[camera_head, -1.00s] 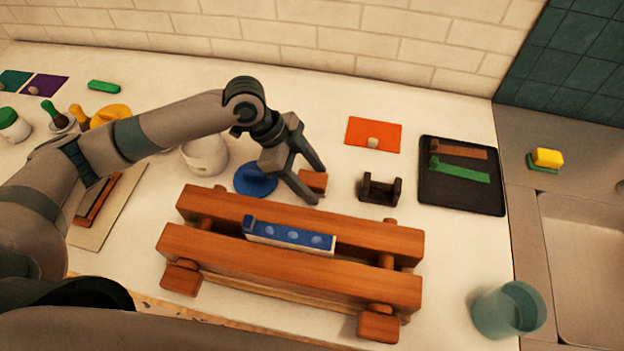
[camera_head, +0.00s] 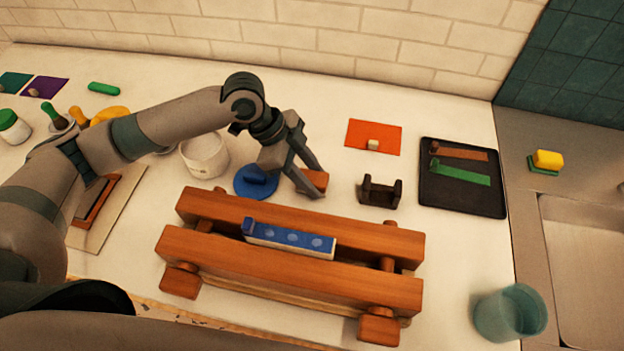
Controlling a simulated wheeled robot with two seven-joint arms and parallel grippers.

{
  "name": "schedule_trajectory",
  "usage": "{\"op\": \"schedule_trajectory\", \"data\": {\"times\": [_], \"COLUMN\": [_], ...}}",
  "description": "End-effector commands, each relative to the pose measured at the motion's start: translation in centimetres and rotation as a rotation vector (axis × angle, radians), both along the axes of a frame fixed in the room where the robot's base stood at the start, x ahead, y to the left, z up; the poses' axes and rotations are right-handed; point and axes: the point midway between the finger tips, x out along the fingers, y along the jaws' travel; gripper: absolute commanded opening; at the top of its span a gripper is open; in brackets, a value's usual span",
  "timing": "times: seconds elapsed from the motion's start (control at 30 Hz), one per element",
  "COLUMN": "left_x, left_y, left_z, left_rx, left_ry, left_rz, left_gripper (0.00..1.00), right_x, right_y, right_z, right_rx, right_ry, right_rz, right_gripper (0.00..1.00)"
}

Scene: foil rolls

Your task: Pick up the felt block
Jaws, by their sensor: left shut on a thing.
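A small orange-brown block (camera_head: 317,180), which I take to be the felt block, is between the fingers of my left gripper (camera_head: 315,184). It is just behind the wooden frame and right of the blue round piece. My left gripper reaches down from the left and is shut on the block. The fingers hide part of it. I cannot tell whether the block is touching the counter. My right gripper is not in view.
A wooden two-beam frame (camera_head: 290,278) holding a blue-topped strip (camera_head: 290,238) stands in front. A blue round piece with a handle (camera_head: 256,181) is left of the gripper, a dark cradle (camera_head: 380,191) right of it. A black tray (camera_head: 462,200) and a teal cup (camera_head: 510,313) are further right.

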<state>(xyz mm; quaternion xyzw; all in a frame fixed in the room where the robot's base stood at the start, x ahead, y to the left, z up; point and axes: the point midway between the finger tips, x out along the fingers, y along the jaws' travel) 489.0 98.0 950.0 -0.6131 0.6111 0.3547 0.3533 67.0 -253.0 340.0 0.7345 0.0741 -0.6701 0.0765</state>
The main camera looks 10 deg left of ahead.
Motion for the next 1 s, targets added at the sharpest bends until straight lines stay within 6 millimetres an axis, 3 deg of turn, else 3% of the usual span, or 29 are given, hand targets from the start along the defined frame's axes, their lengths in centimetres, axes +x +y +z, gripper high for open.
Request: {"op": "schedule_trajectory", "data": {"times": [0.53,1.0], "left_x": [0.1,0.0], "left_y": [0.0,0.0], "left_z": [8.0,8.9], "left_rx": [-0.001,0.001], "left_ry": [-0.004,0.000], "left_rz": [0.000,0.000], "left_gripper": [0.11,0.11], "right_x": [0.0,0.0], "right_y": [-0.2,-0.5], "right_z": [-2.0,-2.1], "right_rx": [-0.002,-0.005], "right_ry": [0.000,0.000], "right_rz": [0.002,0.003], "right_gripper": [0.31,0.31]}}
